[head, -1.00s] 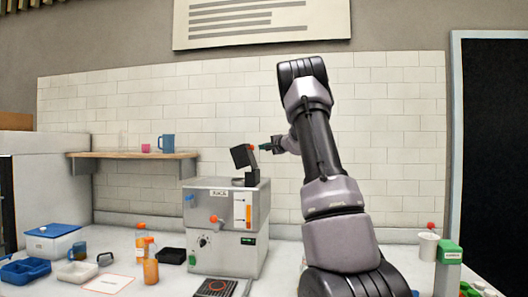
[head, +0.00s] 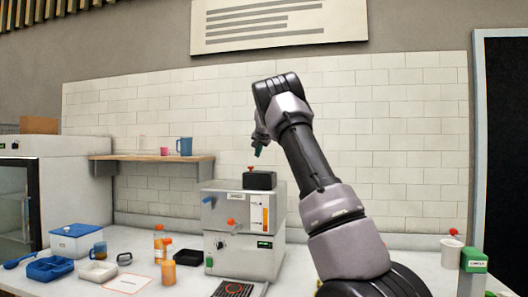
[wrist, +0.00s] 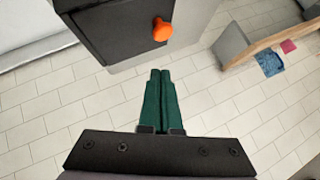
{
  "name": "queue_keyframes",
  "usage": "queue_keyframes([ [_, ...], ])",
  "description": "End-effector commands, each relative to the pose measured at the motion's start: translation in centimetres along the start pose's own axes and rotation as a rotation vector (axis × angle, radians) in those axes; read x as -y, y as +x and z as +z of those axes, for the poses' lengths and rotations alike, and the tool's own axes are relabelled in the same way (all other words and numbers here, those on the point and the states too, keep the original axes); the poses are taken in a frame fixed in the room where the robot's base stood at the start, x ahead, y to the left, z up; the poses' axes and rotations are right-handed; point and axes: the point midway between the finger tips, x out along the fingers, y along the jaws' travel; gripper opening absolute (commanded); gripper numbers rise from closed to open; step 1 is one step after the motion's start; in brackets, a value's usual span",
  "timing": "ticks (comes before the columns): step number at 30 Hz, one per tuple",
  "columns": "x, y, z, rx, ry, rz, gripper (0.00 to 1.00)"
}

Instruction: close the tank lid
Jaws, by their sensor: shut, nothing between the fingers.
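The juicer (head: 245,232) is a grey box on the counter with an orange level gauge on its front.
A wooden shelf (head: 150,158) with cups is on the wall at left. Bottles (head: 160,243), a blue tray (head: 50,269) and a blue-lidded box (head: 77,240) stand on the counter at left. A green-topped dispenser (head: 473,261) stands at right.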

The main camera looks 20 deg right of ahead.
Motion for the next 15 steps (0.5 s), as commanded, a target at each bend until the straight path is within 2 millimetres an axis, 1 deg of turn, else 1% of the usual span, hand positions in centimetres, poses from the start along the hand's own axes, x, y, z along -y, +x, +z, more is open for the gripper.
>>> queue_keyframes([
  [1, 0.5, 0.5, 0.5, 0.002, -0.034, 0.032, 0.0],
  [3, 0.7, 1.0, 1.0, 0.001, -0.078, 0.078, 0.0],
  [9, 1.1, 2.2, 2.1, 0.002, -0.185, 0.192, 0.0],
  [13, 1.3, 2.8, 2.7, 0.002, -0.239, 0.25, 0.0],
  [15, 1.2, 3.0, 2.9, 0.002, -0.234, 0.247, 0.0],
])
